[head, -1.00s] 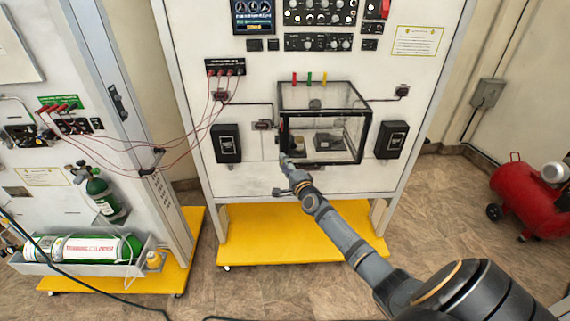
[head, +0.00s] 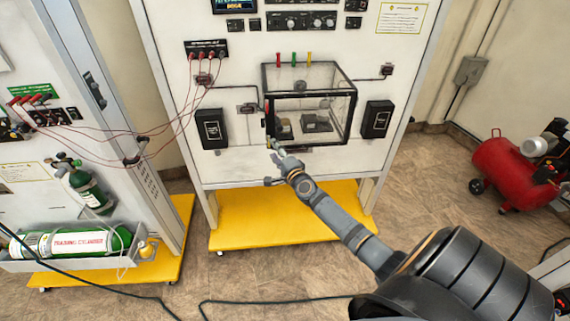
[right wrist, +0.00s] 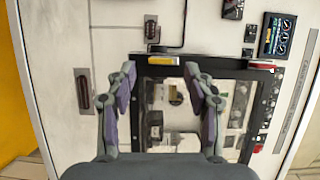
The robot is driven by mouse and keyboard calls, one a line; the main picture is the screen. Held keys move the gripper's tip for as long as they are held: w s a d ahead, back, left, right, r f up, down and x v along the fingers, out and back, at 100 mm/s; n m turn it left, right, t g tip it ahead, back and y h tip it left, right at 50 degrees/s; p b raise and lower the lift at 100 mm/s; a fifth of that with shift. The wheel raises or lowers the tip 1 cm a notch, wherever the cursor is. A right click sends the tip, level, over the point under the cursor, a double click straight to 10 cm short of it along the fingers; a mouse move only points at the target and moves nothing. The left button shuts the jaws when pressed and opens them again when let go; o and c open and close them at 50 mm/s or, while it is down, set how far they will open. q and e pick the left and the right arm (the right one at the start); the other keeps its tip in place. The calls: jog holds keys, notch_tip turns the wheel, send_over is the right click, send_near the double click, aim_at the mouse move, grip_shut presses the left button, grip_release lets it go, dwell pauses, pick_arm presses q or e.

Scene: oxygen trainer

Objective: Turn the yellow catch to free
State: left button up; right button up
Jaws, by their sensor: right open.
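The yellow catch (right wrist: 163,60) is a small bar on the dark frame of the clear box's door (right wrist: 208,68), seen in the right wrist view. In that view it lies across the gap between the fingertips of my right gripper (right wrist: 160,78), slightly past them. My right gripper is open, and nothing shows held in it. In the head view the right gripper (head: 274,145) is at the lower left corner of the clear box (head: 348,120), where it largely hides the catch. I cannot tell whether the fingers touch the catch. My left gripper is not in view.
A red-orange piece (right wrist: 257,66) sits on the same frame edge. Black boxes flank the clear box, one on the left (head: 212,129) and one on the right (head: 377,119). Thin red leads hang to the left. A red compressor (head: 515,175) stands at right.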

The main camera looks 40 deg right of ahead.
jog(key=s+a, duration=0.1)
jog(key=s, duration=0.8)
jog(key=shift+a, duration=0.25)
